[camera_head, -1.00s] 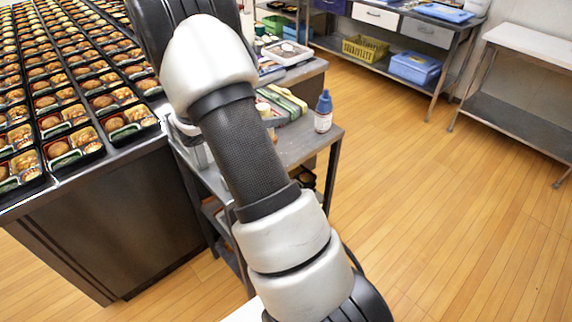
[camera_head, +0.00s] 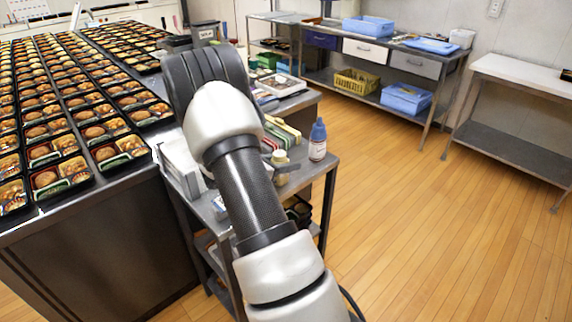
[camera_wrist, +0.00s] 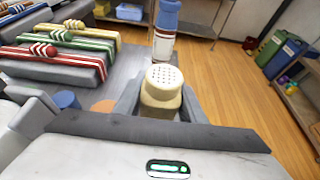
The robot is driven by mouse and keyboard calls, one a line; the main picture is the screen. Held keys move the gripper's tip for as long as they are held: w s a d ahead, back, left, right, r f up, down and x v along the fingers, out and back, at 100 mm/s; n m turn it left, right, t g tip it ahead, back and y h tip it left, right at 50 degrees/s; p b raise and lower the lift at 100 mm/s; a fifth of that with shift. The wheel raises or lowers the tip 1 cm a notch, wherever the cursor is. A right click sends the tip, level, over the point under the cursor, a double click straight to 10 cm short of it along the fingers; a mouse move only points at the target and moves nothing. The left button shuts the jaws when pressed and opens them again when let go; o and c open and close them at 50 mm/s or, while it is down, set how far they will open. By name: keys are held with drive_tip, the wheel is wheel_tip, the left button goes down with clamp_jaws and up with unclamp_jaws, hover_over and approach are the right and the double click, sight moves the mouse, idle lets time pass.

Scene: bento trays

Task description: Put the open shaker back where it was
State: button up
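The open shaker (camera_wrist: 163,92) is cream-coloured with a perforated top. In the wrist view it stands upright between the two fingers of my gripper (camera_wrist: 161,106), which appear shut on its sides. In the head view the shaker (camera_head: 280,160) shows just right of my arm, over the small metal side table (camera_head: 317,171). My arm hides most of the gripper there. I cannot tell whether the shaker's base touches the tabletop. A copper-coloured round spot (camera_wrist: 103,106) lies on the table left of the gripper in the wrist view.
A blue-capped bottle (camera_head: 318,141) stands near the table's right edge, close beyond the shaker. Striped bundles (camera_wrist: 62,58) lie to the left, with a small blue object (camera_wrist: 67,100) nearer. The long counter of bento trays (camera_head: 75,160) is at left. Floor at right is clear.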

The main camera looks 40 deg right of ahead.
drive_tip(key=shift+f, duration=0.2)
drive_tip(key=o, duration=0.6)
drive_tip(key=shift+r, duration=0.1)
